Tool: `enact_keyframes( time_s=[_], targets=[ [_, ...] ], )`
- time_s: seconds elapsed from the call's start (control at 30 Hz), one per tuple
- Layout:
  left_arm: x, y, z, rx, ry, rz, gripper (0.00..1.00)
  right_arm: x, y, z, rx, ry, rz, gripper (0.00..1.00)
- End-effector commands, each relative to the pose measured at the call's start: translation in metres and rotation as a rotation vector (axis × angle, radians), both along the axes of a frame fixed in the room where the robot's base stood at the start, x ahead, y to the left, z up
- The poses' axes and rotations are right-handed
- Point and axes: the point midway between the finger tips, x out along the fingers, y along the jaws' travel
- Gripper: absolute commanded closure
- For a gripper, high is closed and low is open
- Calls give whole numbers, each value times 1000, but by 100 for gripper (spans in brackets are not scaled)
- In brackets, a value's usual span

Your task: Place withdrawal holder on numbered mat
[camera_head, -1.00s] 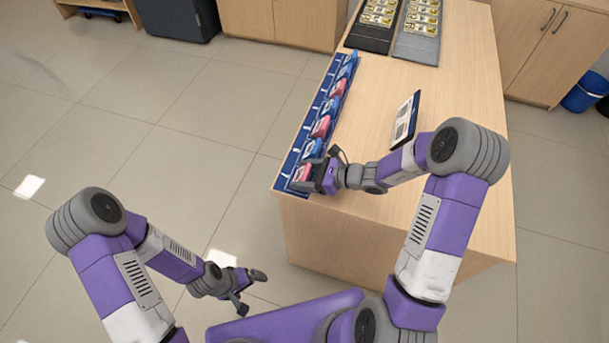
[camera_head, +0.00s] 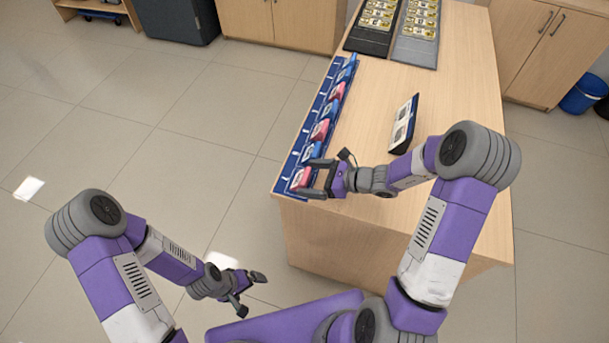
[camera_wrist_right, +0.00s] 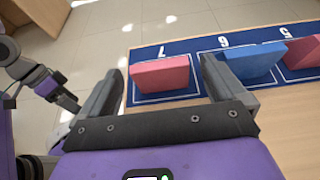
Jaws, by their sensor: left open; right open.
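The numbered mat (camera_head: 281,187) is a long dark blue strip along the left edge of the counter. Several red and blue holders stand on it. The nearest is a red holder (camera_head: 298,177), which the right wrist view shows as a red block (camera_wrist_right: 160,75) in the space marked 7. A blue holder (camera_wrist_right: 252,62) stands in space 6 beside it. My right gripper (camera_head: 316,177) is open, its fingers on either side of the red holder's near end, with a gap visible in the right wrist view (camera_wrist_right: 160,92). My left gripper (camera_head: 251,291) is open and empty over the floor.
A dark-framed tilted display (camera_head: 404,124) stands on the counter right of the mat. Two trays with yellow items, one black (camera_head: 369,41) and one grey (camera_head: 415,50), lie at the far end.

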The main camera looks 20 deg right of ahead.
Motion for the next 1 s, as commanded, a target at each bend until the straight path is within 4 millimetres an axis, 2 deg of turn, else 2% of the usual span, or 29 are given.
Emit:
enact_keyframes(
  time_s=[0.03, 0.2, 0.4, 0.6, 1.0],
  targets=[
    [0, 0, 7, 0, 0, 0, 2, -6, -11, 8, -2, 1, -6, 2],
    [0, 0, 17, 0, 0, 0, 2, -25, -40, 22, -2, -1, -6, 2],
    [0, 0, 24, 0, 0, 0, 2, -41, -63, 33, -1, -1, -1, 2],
    [0, 0, 26, 0, 0, 0, 2, -48, -70, 35, 0, 0, 0, 2],
    [0, 0, 26, 0, 0, 0, 2, -48, -70, 35, -1, -1, 0, 2]
  ],
)
